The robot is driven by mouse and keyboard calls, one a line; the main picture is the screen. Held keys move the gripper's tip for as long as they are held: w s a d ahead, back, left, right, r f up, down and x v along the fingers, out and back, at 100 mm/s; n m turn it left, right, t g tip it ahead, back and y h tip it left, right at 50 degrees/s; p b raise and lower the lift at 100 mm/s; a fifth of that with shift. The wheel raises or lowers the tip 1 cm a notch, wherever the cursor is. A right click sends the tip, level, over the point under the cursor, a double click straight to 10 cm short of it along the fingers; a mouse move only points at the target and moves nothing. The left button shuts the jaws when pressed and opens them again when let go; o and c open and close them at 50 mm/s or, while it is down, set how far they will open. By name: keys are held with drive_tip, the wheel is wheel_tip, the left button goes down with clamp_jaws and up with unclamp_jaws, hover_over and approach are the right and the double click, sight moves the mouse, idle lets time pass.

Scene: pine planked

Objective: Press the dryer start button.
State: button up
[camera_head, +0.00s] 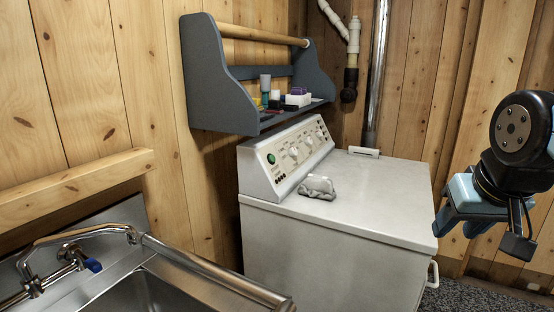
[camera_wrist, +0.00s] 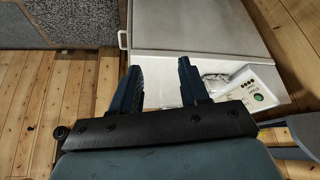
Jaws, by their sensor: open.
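The white dryer (camera_head: 335,240) stands against the plank wall, with a sloped control panel (camera_head: 300,153) at its back. A round green button (camera_head: 271,158) sits at the panel's near left end, beside several knobs. In the wrist view the green button (camera_wrist: 258,97) shows on the panel at the right, past my fingers. My gripper (camera_wrist: 162,70) is open and empty, its two dark fingers apart over the view of the dryer. In the head view my gripper (camera_head: 462,222) hangs at the far right, beyond the dryer's right edge and clear of the panel.
A crumpled grey-white object (camera_head: 317,187) lies on the dryer top before the panel. A grey wall shelf (camera_head: 225,85) with small bottles and boxes hangs above the panel. A metal sink (camera_head: 150,290) with a faucet (camera_head: 80,245) is at lower left. Most of the dryer top is clear.

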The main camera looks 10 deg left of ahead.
clamp_jaws()
idle(1.3)
